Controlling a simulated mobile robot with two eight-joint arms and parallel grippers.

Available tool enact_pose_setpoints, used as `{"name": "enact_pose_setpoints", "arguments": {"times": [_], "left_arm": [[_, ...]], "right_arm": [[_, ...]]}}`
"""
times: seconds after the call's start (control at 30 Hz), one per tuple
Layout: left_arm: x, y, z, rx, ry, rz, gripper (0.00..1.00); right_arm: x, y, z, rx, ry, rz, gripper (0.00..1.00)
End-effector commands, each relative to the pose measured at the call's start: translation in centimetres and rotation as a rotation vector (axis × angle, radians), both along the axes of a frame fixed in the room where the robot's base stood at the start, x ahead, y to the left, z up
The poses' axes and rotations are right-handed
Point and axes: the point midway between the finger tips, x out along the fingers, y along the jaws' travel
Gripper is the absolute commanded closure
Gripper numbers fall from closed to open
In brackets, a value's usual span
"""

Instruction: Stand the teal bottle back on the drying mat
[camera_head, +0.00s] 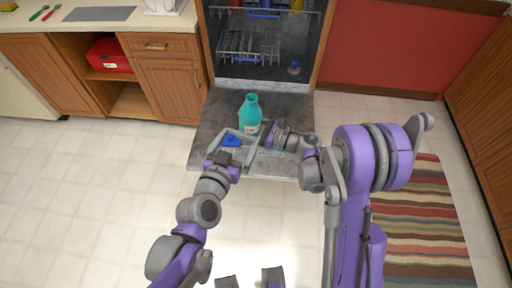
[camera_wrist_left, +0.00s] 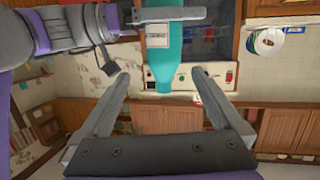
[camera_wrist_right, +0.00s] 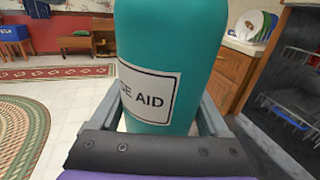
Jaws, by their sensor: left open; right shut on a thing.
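The teal bottle (camera_head: 251,104) has a white label and a narrow neck. My right gripper (camera_head: 257,128) is shut on it and holds it roughly upright over the open dishwasher door. In the right wrist view the bottle (camera_wrist_right: 172,45) fills the space between the fingers, its label ending in "AID". My left gripper (camera_head: 240,136) is open just in front of the bottle. In the left wrist view the bottle's neck (camera_wrist_left: 167,80) shows beyond and between the open fingertips (camera_wrist_left: 160,78); I cannot tell whether they touch it. The dark grey drying mat (camera_head: 100,14) lies bare on the counter at upper left.
The dishwasher door (camera_head: 215,110) is folded down, its lower rack (camera_head: 250,45) inside. A blue item (camera_head: 232,140) shows by the left gripper. Utensils (camera_head: 45,13) and a white item (camera_head: 163,5) flank the mat. The floor at left is clear; a striped rug (camera_head: 425,235) lies right.

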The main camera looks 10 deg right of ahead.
Motion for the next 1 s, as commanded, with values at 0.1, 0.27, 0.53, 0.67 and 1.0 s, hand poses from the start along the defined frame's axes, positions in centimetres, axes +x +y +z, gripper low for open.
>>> {"name": "enact_pose_setpoints", "arguments": {"times": [0.1,0.27,0.53,0.67,1.0], "left_arm": [[0.7,-3.0,1.3,-0.052,-0.146,0.036,0.0],[0.6,-4.6,1.1,-0.077,-0.257,0.163,0.0],[-0.9,-4.7,-2.4,-0.021,-0.254,0.347,0.0],[-1.2,-4.5,-3.3,0.0,-0.24,0.382,0.0],[3.3,-4.8,-3.5,0.006,-0.239,0.392,0.0]], "right_arm": [[0.0,0.0,0.0,0.001,-0.001,0.0,1.0],[0.0,0.0,0.0,0.001,-0.001,0.0,1.0],[0.0,0.0,0.0,0.001,-0.001,0.0,1.0],[0.0,0.0,0.0,0.001,-0.001,0.0,1.0],[0.0,0.0,0.0,0.001,-0.001,-0.001,1.0]]}}
